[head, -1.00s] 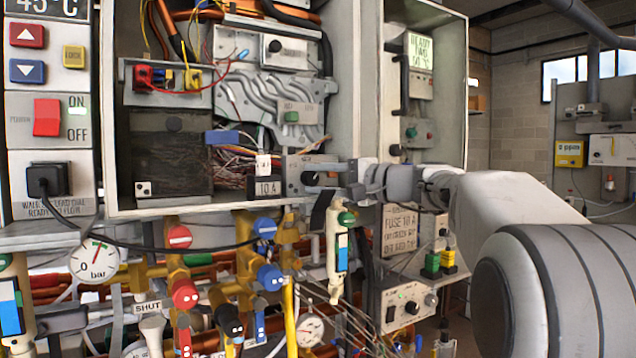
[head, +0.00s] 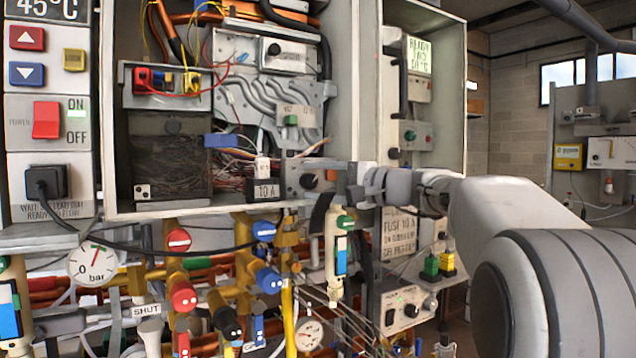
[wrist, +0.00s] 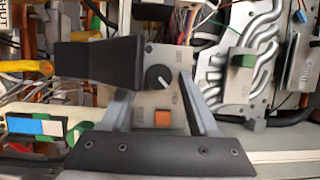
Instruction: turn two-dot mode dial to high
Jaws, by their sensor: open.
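The dial (head: 309,181) is a small dark round knob on a grey plate at the lower right of the open heater cabinet. In the wrist view the dial (wrist: 159,77) shows a white pointer line slanting from upper left to lower right. Its dots and the plate lettering are too small to read. An orange square button (wrist: 162,118) is beside it on the same plate, nearer my gripper. My gripper (wrist: 156,86) is open, with one finger on each side of the dial and visible gaps between. In the head view my gripper (head: 326,182) reaches in from the right.
A black tapered block (wrist: 98,62) stands close to the left finger in the wrist view. A black 10 A block (head: 266,190) is left of the dial in the head view. Pipes and valves (head: 184,294) crowd below; the cabinet's side wall (head: 357,80) rises above my wrist.

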